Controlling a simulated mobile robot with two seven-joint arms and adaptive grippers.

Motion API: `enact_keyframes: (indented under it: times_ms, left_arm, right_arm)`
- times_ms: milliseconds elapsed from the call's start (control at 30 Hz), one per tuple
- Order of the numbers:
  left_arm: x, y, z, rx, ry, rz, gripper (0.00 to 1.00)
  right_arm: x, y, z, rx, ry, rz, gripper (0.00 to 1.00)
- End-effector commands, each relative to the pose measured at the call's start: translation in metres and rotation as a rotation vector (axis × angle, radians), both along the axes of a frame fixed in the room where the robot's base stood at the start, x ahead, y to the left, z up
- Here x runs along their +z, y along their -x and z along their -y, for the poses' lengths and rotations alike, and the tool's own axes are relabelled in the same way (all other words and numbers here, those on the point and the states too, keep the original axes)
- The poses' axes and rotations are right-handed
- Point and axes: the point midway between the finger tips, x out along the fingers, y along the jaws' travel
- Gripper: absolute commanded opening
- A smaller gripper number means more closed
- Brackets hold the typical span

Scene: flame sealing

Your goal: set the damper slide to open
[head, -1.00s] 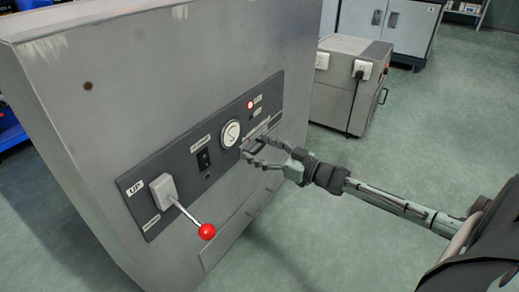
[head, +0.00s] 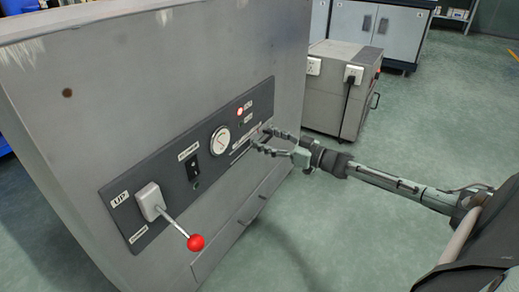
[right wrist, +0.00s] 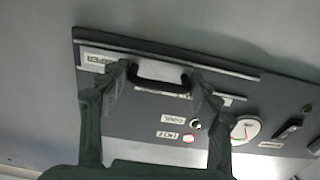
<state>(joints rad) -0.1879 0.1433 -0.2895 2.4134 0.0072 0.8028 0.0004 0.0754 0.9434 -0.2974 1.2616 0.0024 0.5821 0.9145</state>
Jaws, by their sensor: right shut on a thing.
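The damper slide shows in the right wrist view as a dark handle (right wrist: 162,86) on a pale track, near the track's left end, beside a label that seems to read DAMPER (right wrist: 100,62). That view shows the panel upside down. My right gripper (right wrist: 158,80) has its fingers at the two ends of the handle and is shut on it. In the head view my right gripper (head: 260,141) is at the right part of the control panel (head: 172,178), and its fingers partly hide the slide. My left gripper is not in view.
The panel also carries a round gauge (head: 220,140), a black switch (head: 192,167), a lit red lamp (head: 240,112) and a red-knobbed lever (head: 195,242) sticking out at lower left. A grey cabinet (head: 340,95) stands behind. The floor at right is clear.

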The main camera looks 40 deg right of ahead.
Motion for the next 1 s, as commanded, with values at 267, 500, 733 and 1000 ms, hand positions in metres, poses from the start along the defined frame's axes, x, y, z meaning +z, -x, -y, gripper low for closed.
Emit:
enact_keyframes:
  times_ms: [267,500,733,1000]
  left_arm:
    - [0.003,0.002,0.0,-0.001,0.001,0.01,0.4]
    - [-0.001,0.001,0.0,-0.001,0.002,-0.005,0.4]
    - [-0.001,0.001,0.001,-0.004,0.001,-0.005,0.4]
    - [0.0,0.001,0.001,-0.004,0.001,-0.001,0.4]
  right_arm:
    - [0.001,-0.003,0.007,-0.007,0.0,0.0,0.12]
    - [0.002,-0.003,0.009,-0.013,0.001,0.0,0.72]
    - [0.001,-0.002,0.008,-0.009,0.001,-0.001,0.72]
    - [-0.002,0.02,0.016,-0.007,0.003,-0.005,0.72]
